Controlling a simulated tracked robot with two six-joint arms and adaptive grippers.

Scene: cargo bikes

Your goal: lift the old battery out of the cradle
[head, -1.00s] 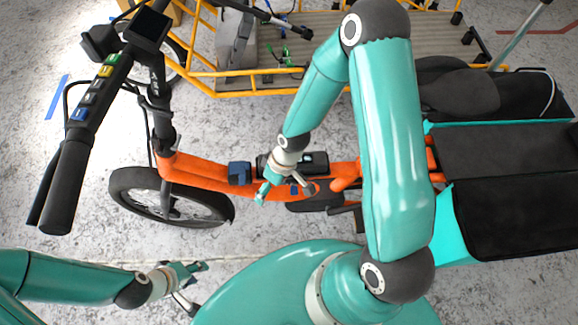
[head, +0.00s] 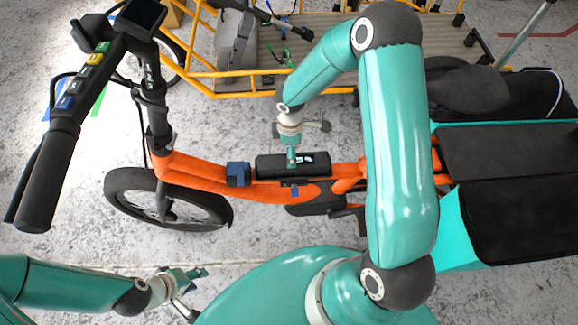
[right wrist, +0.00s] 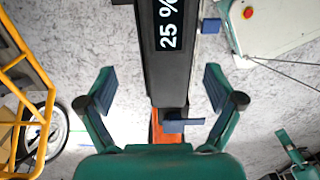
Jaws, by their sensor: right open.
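The old battery (head: 268,167) is a black block lying lengthwise on the bike's orange frame (head: 200,175). In the right wrist view the battery (right wrist: 164,75) shows a "25 %" display. My right gripper (right wrist: 158,88) is open, one finger on each side of the battery with gaps between. In the head view my right gripper (head: 292,152) points down over the battery, partly covering it. The cradle under the battery is mostly hidden. My left gripper (head: 196,288) is open and empty at the lower left, away from the bike.
A blue block (head: 238,174) sits on the frame left of the battery. A blue lever-like piece (right wrist: 184,126) shows by the battery's lower end. The handlebar (head: 60,150) stands at left. A yellow-railed cargo bed (head: 340,60) lies behind. Floor is clear near my left gripper.

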